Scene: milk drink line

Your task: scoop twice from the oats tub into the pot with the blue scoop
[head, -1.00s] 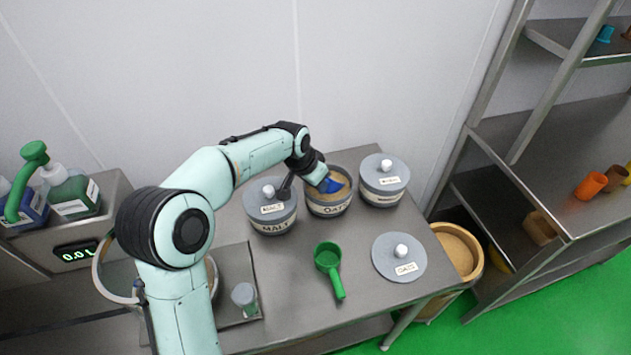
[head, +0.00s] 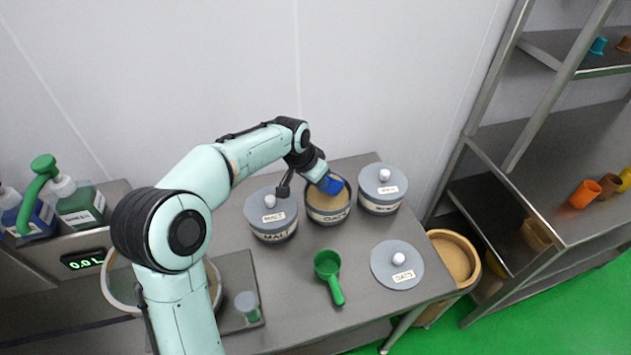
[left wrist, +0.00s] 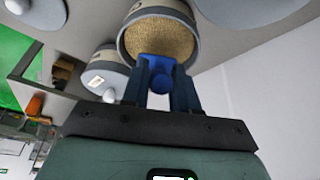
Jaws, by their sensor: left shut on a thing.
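The open oats tub (head: 328,217) stands between two lidded tubs, with tan oats showing inside. My left gripper (head: 320,176) is shut on the blue scoop (head: 333,184), which is over the back part of the tub's mouth. In the left wrist view the blue scoop (left wrist: 163,75) is between the fingers (left wrist: 160,85), in front of the oats tub (left wrist: 160,38). Whether the scoop holds oats cannot be told. The pot (head: 118,290) is at the lower left, mostly hidden behind my arm. My right gripper is not in view.
A malt tub (head: 272,228) and another lidded tub (head: 382,203) flank the oats. The oats lid (head: 397,277) and a green scoop (head: 328,272) lie in front. A small grey-lidded jar (head: 247,306) stands near the pot. Shelving (head: 550,150) is on the right.

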